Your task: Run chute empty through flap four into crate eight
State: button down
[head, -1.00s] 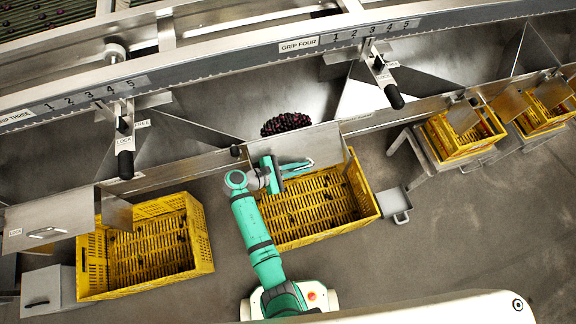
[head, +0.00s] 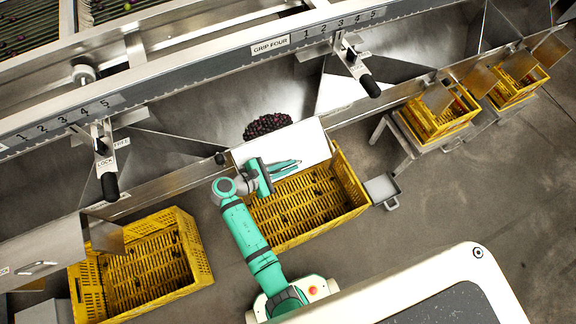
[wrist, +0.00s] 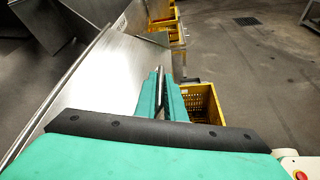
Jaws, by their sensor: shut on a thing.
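A heap of dark red-purple fruit (head: 268,125) lies in the steel chute under the GRIP FOUR label (head: 270,46), behind the upper edge of a bright metal flap (head: 312,146). The flap fills much of the wrist view (wrist: 112,80). My gripper (head: 290,166) is at the flap's lower front; in the wrist view its teal fingers (wrist: 161,98) are shut on a metal bar handle (wrist: 160,80). A yellow slatted crate (head: 352,190) stands below the flap, partly hidden by my arm, with a few dark fruits inside. I see no crate number.
Another yellow crate (head: 196,232) stands at lower left under a neighbouring flap. Smaller crates (head: 424,120) stand on stands at right. Levers with black knobs (head: 370,87) hang from the numbered rail. A small grey tray (head: 382,189) sits beside the middle crate. Open floor lies at right.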

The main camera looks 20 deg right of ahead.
jog(key=c, duration=2.1)
grip_release()
jog(key=v, duration=1)
jog(key=shift+a+r, duration=0.25)
jog(key=shift+a, duration=0.05)
